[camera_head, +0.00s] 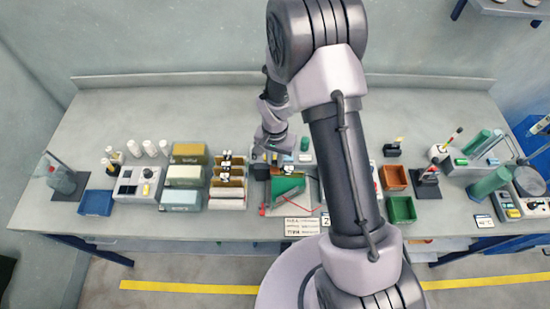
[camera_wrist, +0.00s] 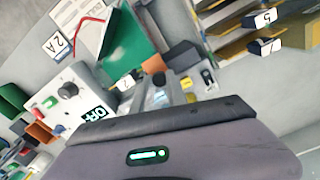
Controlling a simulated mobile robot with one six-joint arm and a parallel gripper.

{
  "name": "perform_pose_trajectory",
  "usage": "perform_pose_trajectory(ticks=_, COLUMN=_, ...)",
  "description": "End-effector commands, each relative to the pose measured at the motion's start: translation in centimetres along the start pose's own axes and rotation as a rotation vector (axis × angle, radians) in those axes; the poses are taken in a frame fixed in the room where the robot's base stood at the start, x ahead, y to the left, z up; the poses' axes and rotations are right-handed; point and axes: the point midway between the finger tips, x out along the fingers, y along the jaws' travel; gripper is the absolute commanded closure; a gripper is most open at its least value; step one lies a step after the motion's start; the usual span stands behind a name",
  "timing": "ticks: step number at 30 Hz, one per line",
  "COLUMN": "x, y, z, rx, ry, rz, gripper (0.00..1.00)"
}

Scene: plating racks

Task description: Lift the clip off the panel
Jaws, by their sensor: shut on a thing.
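A green panel (camera_head: 287,187) lies tilted in a grey tray at the front middle of the bench, with a red lead beside it. It also shows in the wrist view (camera_wrist: 127,48). My gripper (camera_head: 270,150) is over the back edge of the panel's station, partly behind my own arm's wrist. In the wrist view my gripper (camera_wrist: 170,92) points down beside the panel's near end. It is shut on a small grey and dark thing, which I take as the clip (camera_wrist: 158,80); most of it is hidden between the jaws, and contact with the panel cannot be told.
A power box (camera_wrist: 82,100) with a display reading OFF stands close by. Orange (camera_head: 394,177) and green (camera_head: 401,209) bins lie to the right, a blue bin (camera_head: 97,203) far left. The back of the bench is clear.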

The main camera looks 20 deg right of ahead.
Motion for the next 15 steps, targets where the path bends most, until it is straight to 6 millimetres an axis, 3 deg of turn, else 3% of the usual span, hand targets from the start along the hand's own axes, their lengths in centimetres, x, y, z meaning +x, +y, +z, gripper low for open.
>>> perform_pose_trajectory(ticks=5, x=0.1, y=-0.6, z=0.1, rx=-0.002, ry=0.001, rz=-0.001, gripper=1.0)
perform_pose_trajectory(ticks=12, x=0.1, y=-3.7, z=1.1, rx=-0.002, ry=0.001, rz=-0.002, gripper=1.0)
perform_pose_trajectory(ticks=15, x=-0.1, y=-3.8, z=1.1, rx=0.0, ry=0.0, rz=-0.002, gripper=1.0)
